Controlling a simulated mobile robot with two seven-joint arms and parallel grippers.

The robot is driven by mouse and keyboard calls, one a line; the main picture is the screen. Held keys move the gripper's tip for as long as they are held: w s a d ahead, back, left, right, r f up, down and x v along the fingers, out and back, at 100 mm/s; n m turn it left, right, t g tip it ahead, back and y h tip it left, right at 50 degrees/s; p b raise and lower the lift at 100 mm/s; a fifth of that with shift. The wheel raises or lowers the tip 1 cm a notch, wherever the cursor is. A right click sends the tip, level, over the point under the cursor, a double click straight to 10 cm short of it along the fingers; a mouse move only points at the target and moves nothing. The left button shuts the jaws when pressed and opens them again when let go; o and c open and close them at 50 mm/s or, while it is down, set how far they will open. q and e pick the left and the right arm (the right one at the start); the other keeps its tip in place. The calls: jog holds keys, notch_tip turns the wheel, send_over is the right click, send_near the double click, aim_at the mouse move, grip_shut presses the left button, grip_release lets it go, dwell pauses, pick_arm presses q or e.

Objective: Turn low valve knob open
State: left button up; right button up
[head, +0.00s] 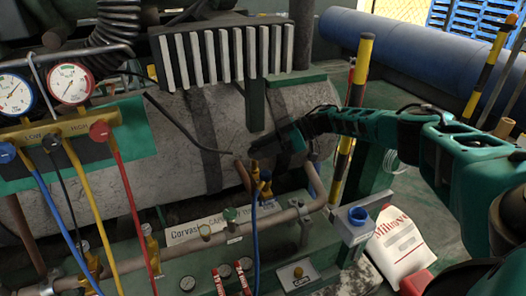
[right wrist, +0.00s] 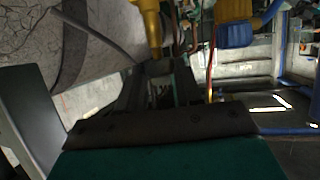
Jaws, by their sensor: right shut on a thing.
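The manifold (head: 72,128) hangs at the left with a LOW and a HIGH label. The blue knob (head: 7,152), beside the LOW label, is at its left end and partly cut by the picture edge. A red knob (head: 100,131) is at its right end. My right gripper (head: 256,163) is far from these knobs, at the pipework in the middle. It is shut on a brass fitting (head: 254,169), which shows as a yellow-brass piece in the right wrist view (right wrist: 150,25). A blue hose (head: 256,235) hangs close to this fitting. My left gripper is not in view.
Two gauges (head: 70,84) sit above the manifold; blue, black, yellow and red hoses hang below it. A large grey tank (head: 185,125) and a finned block (head: 225,52) stand behind. A yellow-black post (head: 361,70), blue-capped box (head: 355,222) and white bag (head: 400,243) are at right.

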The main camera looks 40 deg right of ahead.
jog(key=o, duration=0.8)
jog(key=shift+o, duration=1.2)
jog(key=shift+d, duration=0.1)
jog(key=v, duration=1.2)
jog(key=shift+s+d+r+b, duration=0.15)
jog(key=shift+s+d+b, duration=0.05)
jog(key=shift+d+b, duration=0.1)
